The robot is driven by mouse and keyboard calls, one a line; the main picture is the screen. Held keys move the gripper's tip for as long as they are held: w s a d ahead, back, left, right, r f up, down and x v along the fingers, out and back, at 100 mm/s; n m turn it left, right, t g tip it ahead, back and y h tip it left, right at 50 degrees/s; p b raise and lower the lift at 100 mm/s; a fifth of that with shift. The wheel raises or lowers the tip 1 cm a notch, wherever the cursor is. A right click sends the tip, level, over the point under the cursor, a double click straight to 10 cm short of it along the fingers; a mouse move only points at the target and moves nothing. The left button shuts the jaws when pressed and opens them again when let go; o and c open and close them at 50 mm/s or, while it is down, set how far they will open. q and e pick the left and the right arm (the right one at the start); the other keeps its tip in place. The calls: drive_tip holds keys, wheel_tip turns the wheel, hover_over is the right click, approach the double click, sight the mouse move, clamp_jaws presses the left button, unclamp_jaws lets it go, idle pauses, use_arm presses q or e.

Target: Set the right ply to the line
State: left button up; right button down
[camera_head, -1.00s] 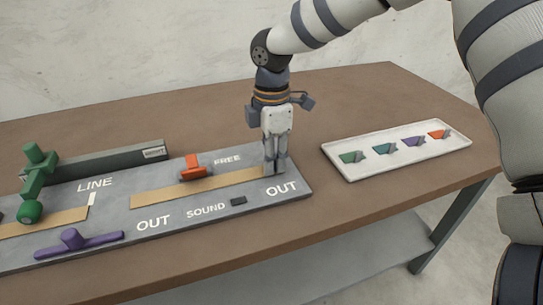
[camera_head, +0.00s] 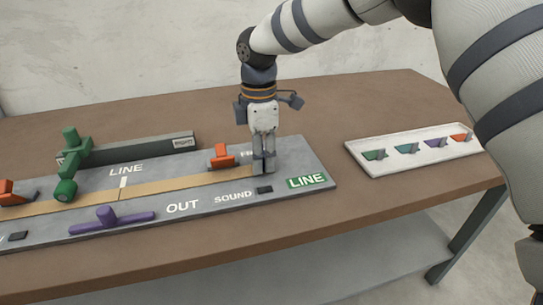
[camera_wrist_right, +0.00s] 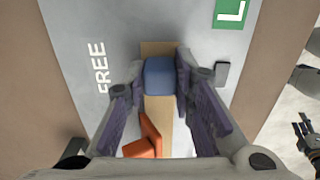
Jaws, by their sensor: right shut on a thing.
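The right ply (camera_head: 190,183) is a tan strip lying flat on the grey board, its left end at the white line mark (camera_head: 123,183) under the word LINE. My right gripper (camera_head: 263,168) points down at the ply's right end. In the right wrist view its fingers (camera_wrist_right: 172,85) close around a blue block (camera_wrist_right: 159,76) at the strip's end. A green sign (camera_head: 307,181) at the board's right end reads LINE.
An orange lever (camera_head: 222,157) stands just left of my gripper by FREE. A green post-like piece (camera_head: 68,165) stands left, with a purple handle (camera_head: 108,217) in front. A white tray (camera_head: 368,170) with several coloured pieces sits right. Bare table lies between board and tray.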

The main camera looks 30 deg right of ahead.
drive_tip(key=shift+a, duration=0.2)
drive_tip(key=c, duration=1.4)
unclamp_jaws()
drive_tip(key=shift+w+a, duration=0.1)
drive_tip(key=shift+o, duration=0.2)
drive_tip(key=shift+r, duration=0.25)
wheel_tip(320, 180, up, 12)
drive_tip(key=shift+f, duration=0.25)
